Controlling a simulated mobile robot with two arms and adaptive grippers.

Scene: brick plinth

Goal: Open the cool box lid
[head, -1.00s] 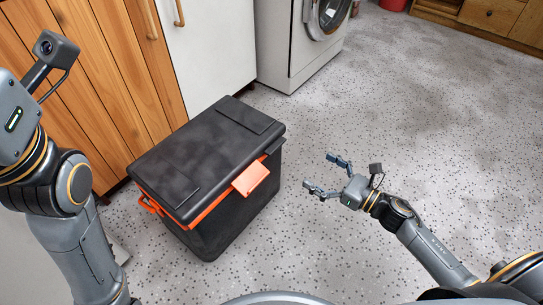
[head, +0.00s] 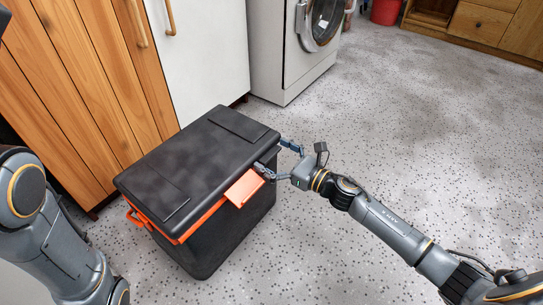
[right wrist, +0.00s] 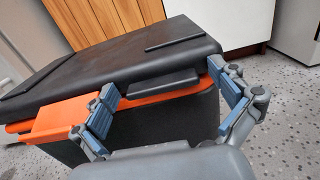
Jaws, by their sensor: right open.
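The cool box (head: 230,232) stands on the floor, black with an orange rim band. Its black lid (head: 195,160) is down and looks closed. An orange latch (head: 244,188) hangs on the front side and also shows in the right wrist view (right wrist: 62,117). My right gripper (head: 274,158) is open at the front edge of the lid, beside the latch. In the right wrist view the gripper (right wrist: 165,100) has one finger by the latch and the other near the lid's corner; I cannot tell whether they touch. My left arm shows at the left, but its gripper is out of view.
A wooden cabinet (head: 85,90) and a white cabinet door (head: 200,60) stand behind the box. A washing machine (head: 290,60) is at the back. A red bucket (head: 385,10) stands far off. The speckled floor to the right is clear.

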